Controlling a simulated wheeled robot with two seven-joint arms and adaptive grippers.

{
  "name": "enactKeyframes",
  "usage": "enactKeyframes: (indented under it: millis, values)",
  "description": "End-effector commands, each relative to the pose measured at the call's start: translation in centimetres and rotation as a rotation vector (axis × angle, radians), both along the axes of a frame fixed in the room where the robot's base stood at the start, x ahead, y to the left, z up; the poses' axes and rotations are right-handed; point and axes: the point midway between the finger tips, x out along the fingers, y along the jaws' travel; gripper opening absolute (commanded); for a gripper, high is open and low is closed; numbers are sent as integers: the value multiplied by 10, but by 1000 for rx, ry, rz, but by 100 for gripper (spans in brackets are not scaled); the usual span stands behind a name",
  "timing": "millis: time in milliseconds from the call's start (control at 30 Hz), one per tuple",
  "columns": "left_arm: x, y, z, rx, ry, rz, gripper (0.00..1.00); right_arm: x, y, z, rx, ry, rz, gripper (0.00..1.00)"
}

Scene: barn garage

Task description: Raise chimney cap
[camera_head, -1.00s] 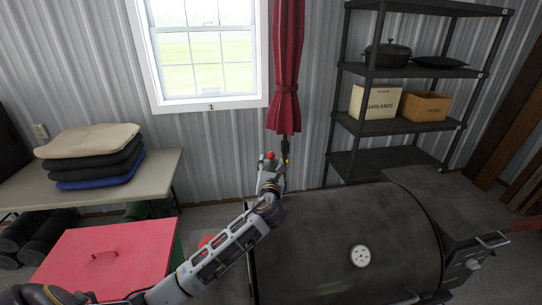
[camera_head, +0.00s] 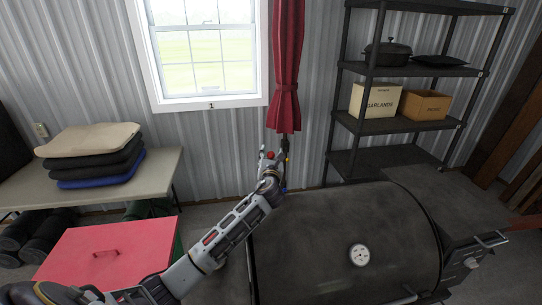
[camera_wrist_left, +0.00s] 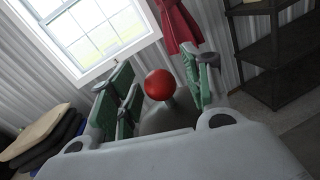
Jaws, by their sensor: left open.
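The chimney cap (camera_wrist_left: 165,118) shows in the left wrist view as a dark grey dome with a round red knob (camera_wrist_left: 160,84) on top. My left gripper (camera_wrist_left: 159,70) is open, with its green-padded fingers on either side of the knob. I cannot tell whether either finger touches it. In the head view my left gripper (camera_head: 273,158) is at the back left of the black smoker (camera_head: 330,225), and the red knob (camera_head: 270,155) shows at its fingers. The cap's lower part is hidden there by my gripper and arm. My right gripper is not in view.
A dark shelf rack (camera_head: 420,126) with boxes and a pot stands behind the smoker. A red curtain (camera_head: 286,70) hangs just behind my left gripper.

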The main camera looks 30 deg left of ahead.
Motion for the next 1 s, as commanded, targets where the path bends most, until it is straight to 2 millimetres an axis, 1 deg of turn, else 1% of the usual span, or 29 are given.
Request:
enactKeyframes:
  millis: [167,533,567,833,1000]
  values:
    - [0,0,0,0,0,0,49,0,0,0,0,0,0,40]
    - [0,0,0,0,0,0,1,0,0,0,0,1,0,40]
    - [0,0,0,0,0,0,0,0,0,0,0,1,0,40]
    - [0,0,1,1,0,0,0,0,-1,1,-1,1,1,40]
    - [0,0,7,1,0,0,0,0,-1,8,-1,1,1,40]
